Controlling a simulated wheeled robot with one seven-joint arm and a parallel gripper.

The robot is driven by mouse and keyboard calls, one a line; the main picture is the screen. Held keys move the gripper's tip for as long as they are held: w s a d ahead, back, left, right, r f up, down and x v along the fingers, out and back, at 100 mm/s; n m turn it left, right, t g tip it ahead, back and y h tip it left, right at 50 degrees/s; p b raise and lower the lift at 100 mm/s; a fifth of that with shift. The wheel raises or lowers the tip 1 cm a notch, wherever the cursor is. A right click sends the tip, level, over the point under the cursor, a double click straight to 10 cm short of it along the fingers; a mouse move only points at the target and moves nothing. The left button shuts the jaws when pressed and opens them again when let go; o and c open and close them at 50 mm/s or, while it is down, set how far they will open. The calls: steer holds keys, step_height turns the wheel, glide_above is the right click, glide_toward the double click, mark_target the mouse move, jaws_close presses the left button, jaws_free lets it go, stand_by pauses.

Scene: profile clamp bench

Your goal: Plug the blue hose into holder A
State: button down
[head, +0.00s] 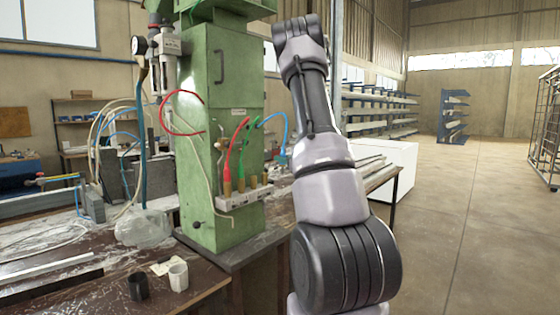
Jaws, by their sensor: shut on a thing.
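The blue hose (273,116) leaves a fitting on the right side of the green machine column and arches right, then bends down beside my arm. Its lower end, near my arm's edge, is too small to make out. A pale holder bar (245,197) on the column's front carries several brown upright holders (253,182). A red hose (232,147) runs down to the leftmost holder and a green hose (243,156) to the one beside it. The holders to the right look free of hoses. Holder letters are not legible. My gripper is not visible; my arm hides that area.
The green column (222,85) stands on a dark workbench (130,293). A crumpled plastic bag (143,228) and loose hoses lie left. A white box (395,170) is right, with open floor beyond.

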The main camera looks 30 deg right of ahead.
steer(key=d, duration=0.1)
steer(key=w+d, duration=0.1)
steer(key=d, duration=0.3)
steer(key=shift+w+f, duration=0.1)
steer(key=shift+w, duration=0.3)
steer(key=shift+w, duration=0.1)
stand_by(0.3)
steer(key=w+a, duration=0.5)
steer(key=w, duration=0.8)
steer(key=shift+w, duration=0.25)
stand_by(1.5)
